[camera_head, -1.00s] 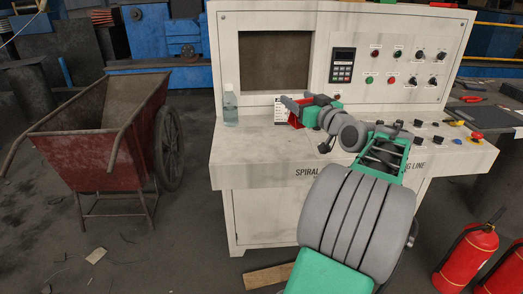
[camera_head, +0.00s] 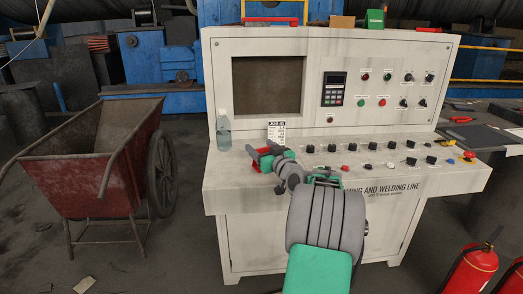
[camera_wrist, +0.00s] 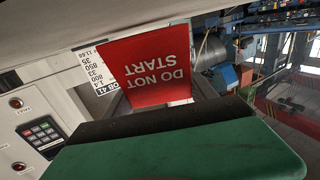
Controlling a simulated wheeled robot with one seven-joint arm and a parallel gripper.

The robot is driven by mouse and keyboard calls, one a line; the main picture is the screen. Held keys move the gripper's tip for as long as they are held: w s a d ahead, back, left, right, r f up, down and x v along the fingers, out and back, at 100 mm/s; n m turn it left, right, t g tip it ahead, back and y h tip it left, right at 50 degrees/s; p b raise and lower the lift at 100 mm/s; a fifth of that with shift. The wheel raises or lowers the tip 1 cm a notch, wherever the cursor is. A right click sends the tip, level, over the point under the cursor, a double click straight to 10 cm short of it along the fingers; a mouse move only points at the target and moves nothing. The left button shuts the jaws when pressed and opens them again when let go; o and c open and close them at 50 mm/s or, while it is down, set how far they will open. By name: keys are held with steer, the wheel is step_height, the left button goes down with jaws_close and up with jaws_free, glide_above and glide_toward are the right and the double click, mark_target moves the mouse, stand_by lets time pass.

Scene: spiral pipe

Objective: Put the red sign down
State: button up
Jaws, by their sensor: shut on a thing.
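The red sign (camera_wrist: 150,66), with white "DO NOT START" lettering upside down in the wrist view, is held out from my gripper. In the head view, a small part of the sign (camera_head: 265,163) shows red at my gripper (camera_head: 266,154), above the left part of the console's desk. My gripper is shut on the sign. Its green and black body fills the bottom of the wrist view. I cannot tell whether the sign touches the desk.
The console (camera_head: 245,180) has a clear bottle (camera_head: 223,130) and a white job card (camera_head: 276,131) just beyond my gripper. Knobs and buttons (camera_head: 369,146) line the desk to the right. A red wheelbarrow (camera_head: 90,185) stands left and fire extinguishers (camera_head: 470,268) right.

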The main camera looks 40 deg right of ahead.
steer(key=shift+f, duration=0.2)
steer(key=shift+f, duration=0.15)
steer(key=o, duration=1.4)
steer(key=shift+c, duration=0.2)
steer(key=shift+s+r, duration=0.2)
steer(key=shift+r, duration=0.05)
steer(key=v, duration=1.1)
steer(key=shift+s+a+f+b, duration=0.1)
steer(key=shift+s+b, duration=0.2)
